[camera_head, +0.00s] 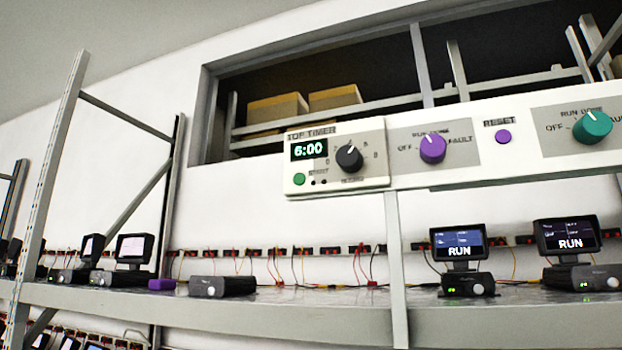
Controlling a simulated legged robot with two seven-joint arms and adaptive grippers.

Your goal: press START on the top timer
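The top timer (336,158) is a pale box at the left end of the white panel, labelled TOP TIMER. Its green display (309,149) reads 6:00. A black dial (349,158) sits right of the display. The green START button (299,179) is at the timer's lower left, with small, partly blurred lettering beside it. Nothing covers the button. Neither of my grippers shows in the head view.
The white panel (463,174) also carries a purple knob (432,149), a purple RESET button (503,137) and a teal knob (592,127). Below, a grey shelf (300,318) holds several devices, two with screens reading RUN. A rack upright (396,260) stands below the timer's right end.

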